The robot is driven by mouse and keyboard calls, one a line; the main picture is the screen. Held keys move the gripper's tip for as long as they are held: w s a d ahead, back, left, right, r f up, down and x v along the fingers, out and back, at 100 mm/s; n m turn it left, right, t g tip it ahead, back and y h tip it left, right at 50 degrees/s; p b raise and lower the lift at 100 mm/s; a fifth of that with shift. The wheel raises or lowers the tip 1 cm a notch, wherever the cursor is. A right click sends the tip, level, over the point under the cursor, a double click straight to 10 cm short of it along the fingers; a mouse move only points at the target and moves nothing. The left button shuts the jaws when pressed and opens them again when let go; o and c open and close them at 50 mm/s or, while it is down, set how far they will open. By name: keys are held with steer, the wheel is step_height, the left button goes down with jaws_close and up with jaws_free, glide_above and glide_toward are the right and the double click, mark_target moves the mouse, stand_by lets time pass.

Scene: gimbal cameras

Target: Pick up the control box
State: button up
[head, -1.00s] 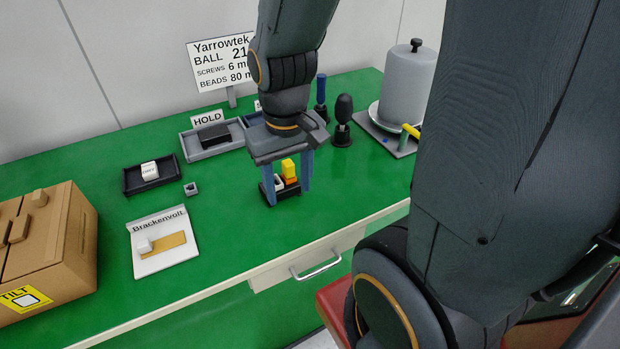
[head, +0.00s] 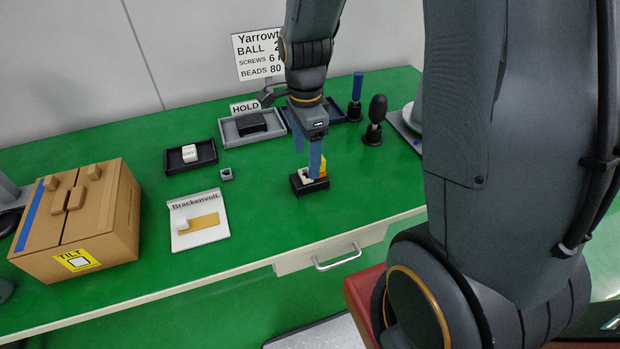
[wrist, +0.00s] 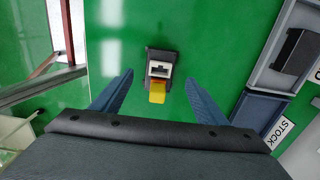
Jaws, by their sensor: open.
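The control box appears to be the small black box (head: 309,187) with a white part and a yellow part on top, standing on the green bench. In the wrist view the box (wrist: 161,56) shows ahead of my fingers, roughly centred between them, with its yellow part nearest my gripper. My gripper (head: 307,165) points down over the box in the head view, with its two blue-grey fingers apart. The wrist view shows my gripper (wrist: 160,78) open and empty, with a gap on each side of the box. One finger partly hides the yellow part in the head view.
A grey HOLD tray (head: 232,136) with a black block (head: 251,123) stands behind, left of my gripper. A black tray (head: 175,160) and the Brackenvolt board (head: 199,242) lie left, beside a cardboard box (head: 110,225). Dark upright tools (head: 374,118) stand behind right. The bench's front edge is near.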

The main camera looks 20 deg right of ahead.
mark_target(300, 181)
steer(key=f, duration=0.2)
steer(key=f+p, duration=0.1)
steer(key=f, duration=0.2)
steer(key=shift+d+f, duration=0.4)
steer(key=shift+f+p, duration=0.3)
steer(key=shift+f, duration=0.45)
steer(key=c, duration=1.2)
steer(key=shift+c, duration=0.2)
steer(key=shift+r, duration=0.2)
